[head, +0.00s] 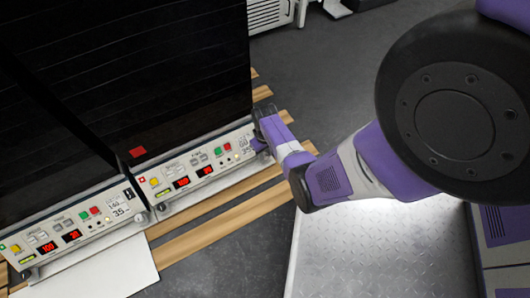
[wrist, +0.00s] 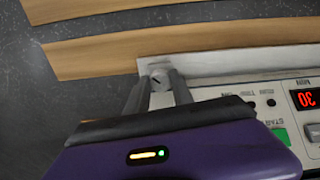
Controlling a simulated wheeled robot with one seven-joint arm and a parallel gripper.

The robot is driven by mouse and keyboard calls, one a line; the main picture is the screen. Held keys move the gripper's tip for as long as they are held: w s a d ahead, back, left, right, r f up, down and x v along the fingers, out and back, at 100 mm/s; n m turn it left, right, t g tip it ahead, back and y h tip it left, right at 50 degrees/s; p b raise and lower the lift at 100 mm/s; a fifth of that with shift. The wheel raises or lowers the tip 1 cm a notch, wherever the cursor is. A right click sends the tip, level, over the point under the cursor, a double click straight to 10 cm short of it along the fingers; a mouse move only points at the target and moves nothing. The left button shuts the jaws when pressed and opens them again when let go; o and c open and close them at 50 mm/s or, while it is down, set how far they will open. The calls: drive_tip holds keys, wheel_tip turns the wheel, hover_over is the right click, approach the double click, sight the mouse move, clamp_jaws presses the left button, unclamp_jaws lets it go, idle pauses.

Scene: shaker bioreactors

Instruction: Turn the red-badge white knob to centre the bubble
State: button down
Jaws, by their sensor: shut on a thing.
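My gripper (head: 262,142) is at the right end of the right-hand shaker's front panel (head: 236,150). In the wrist view its two fingers (wrist: 160,82) are closed around a pale round knob (wrist: 157,77) with a dark slot, at the panel's lower edge. The head view hides this knob behind the gripper, and I cannot make out a red badge beside it. A small yellow-green level vial (head: 163,192) shows at the panel's left end; its bubble is too small to read. A red square (head: 138,152) sits on the dark housing above that end.
A second shaker panel (head: 75,232) stands to the left, with its own vial (head: 27,259). Wooden slats (head: 215,222) lie on the dark floor. A metal plate (head: 375,250) is at lower right.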

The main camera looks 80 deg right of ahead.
drive_tip(key=shift+n+p, duration=0.65)
drive_tip(key=shift+n, duration=1.35)
drive_tip(key=c, duration=1.1)
unclamp_jaws()
wheel_tip(320, 180, up, 8)
drive_tip(key=p, duration=0.5)
drive_tip(key=shift+f, duration=0.1)
drive_tip(key=shift+f, duration=0.1)
